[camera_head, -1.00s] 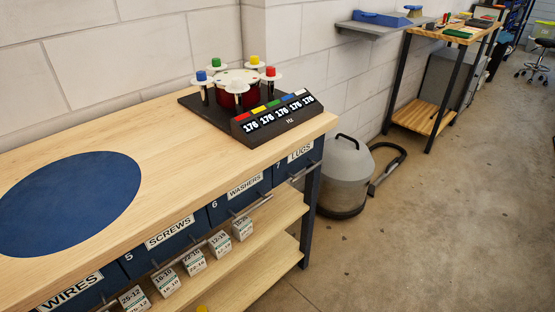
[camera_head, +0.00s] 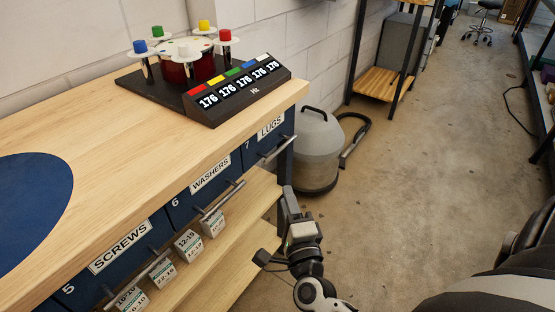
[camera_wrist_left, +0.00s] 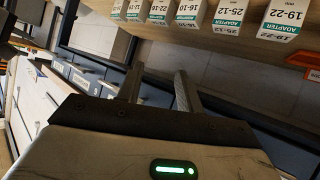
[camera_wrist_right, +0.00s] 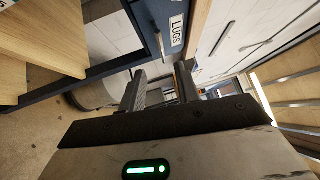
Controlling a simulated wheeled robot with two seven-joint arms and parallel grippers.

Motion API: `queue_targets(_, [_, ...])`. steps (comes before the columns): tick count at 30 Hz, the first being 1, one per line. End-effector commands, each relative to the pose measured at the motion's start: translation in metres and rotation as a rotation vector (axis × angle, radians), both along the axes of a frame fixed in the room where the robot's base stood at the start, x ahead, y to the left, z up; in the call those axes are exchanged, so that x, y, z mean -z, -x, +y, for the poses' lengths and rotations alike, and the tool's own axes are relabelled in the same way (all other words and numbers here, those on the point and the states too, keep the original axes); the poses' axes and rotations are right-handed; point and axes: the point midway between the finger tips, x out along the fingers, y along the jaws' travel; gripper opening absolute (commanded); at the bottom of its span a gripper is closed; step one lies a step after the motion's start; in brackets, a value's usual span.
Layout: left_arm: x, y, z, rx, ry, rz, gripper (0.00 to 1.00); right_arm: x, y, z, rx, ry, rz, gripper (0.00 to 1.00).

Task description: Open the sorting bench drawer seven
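Drawer seven (camera_head: 264,140) is the blue drawer labelled LUGS at the right end of the bench, and it looks shut. Its grey bar handle (camera_head: 279,150) runs along its front. In the right wrist view the LUGS label (camera_wrist_right: 176,30) and the handle (camera_wrist_right: 159,45) show ahead, beyond the fingers. My right gripper (camera_head: 287,192) is below and slightly right of the handle, apart from it. Its two fingers (camera_wrist_right: 158,92) are spread with nothing between them. My left gripper (camera_wrist_left: 157,86) is outside the head view; its fingers are apart and empty.
The wooden bench (camera_head: 130,115) carries a drum device with a black display (camera_head: 238,92). Drawers labelled WASHERS (camera_head: 205,190) and SCREWS (camera_head: 115,255) lie to the left. Small adapter boxes (camera_head: 188,243) stand on the shelf below. A grey vacuum (camera_head: 318,150) stands beyond the bench end; the floor rightward is open.

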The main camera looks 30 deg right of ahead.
Motion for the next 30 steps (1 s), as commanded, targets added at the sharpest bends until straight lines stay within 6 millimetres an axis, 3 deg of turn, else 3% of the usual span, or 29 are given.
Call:
queue_targets(8, [-0.002,0.0,0.0,0.0,0.002,-0.004,0.36,-0.003,-0.028,-0.023,0.054,-0.074,-0.04,0.33])
queue_targets(21, [0.001,0.0,0.0,-0.001,0.002,0.0,0.36,-0.015,-0.113,-0.059,0.051,-0.07,-0.036,0.33])
queue_targets(30, [0.003,0.0,0.0,-0.001,0.002,-0.003,0.36,-0.019,-0.143,-0.072,0.052,-0.07,-0.035,0.33])
